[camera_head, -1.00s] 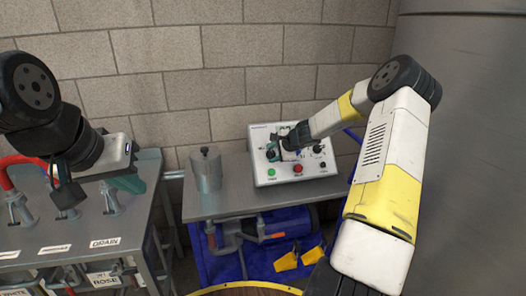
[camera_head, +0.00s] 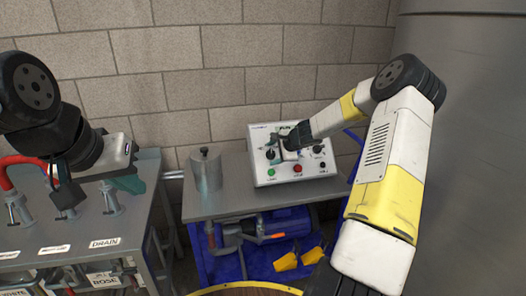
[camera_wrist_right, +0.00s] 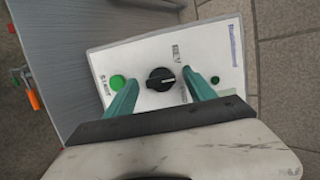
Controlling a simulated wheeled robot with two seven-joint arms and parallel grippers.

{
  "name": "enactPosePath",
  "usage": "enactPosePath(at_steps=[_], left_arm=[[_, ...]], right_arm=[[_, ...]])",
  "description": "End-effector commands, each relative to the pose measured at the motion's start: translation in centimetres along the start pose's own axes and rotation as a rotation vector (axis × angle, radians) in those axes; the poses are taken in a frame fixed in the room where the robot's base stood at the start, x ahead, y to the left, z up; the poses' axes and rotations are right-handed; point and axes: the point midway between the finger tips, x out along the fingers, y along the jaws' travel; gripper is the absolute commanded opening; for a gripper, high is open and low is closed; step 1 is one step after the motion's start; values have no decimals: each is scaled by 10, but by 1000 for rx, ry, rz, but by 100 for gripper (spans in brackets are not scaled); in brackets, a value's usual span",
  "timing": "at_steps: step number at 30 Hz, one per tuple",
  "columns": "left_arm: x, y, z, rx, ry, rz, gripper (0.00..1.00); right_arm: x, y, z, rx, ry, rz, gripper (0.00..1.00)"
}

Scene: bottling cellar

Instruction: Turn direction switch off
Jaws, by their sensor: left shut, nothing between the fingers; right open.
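The control box (camera_head: 262,181) is a pale sloped panel on a metal table. Its direction switch is a black rotary knob (camera_wrist_right: 160,79) with a pointer mark, next to a "REV" label; another label beside it is partly hidden. My right gripper (camera_wrist_right: 159,86) is open, with one green finger on each side of the knob. I cannot tell whether the fingers touch it. In the head view my right gripper (camera_head: 284,146) is over the panel's upper left and hides part of it. My left gripper (camera_head: 129,183) is shut and empty above the left bench.
The panel also has a green button (camera_head: 271,171), a red button (camera_head: 298,169) and another black knob (camera_head: 318,149). A metal canister (camera_head: 206,172) stands left of the box. A blue pump (camera_head: 270,223) sits below. A brick wall is behind.

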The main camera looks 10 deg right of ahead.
Motion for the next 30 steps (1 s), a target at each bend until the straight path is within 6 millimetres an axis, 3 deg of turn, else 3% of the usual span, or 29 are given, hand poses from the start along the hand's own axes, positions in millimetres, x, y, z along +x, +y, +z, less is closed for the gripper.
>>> enactPosePath(at_steps=[12,25,28,30], left_arm=[[0,0,0,0,0,0,0],[0,0,0,0,0,0,0],[0,0,0,0,0,0,0],[0,0,0,0,0,0,0]], right_arm=[[-65,-1,-1,-1,4,-2,64],[-72,-1,0,-4,1,-1,64],[-78,-4,13,-54,-7,7,64],[-88,-10,33,-138,-21,18,64]])
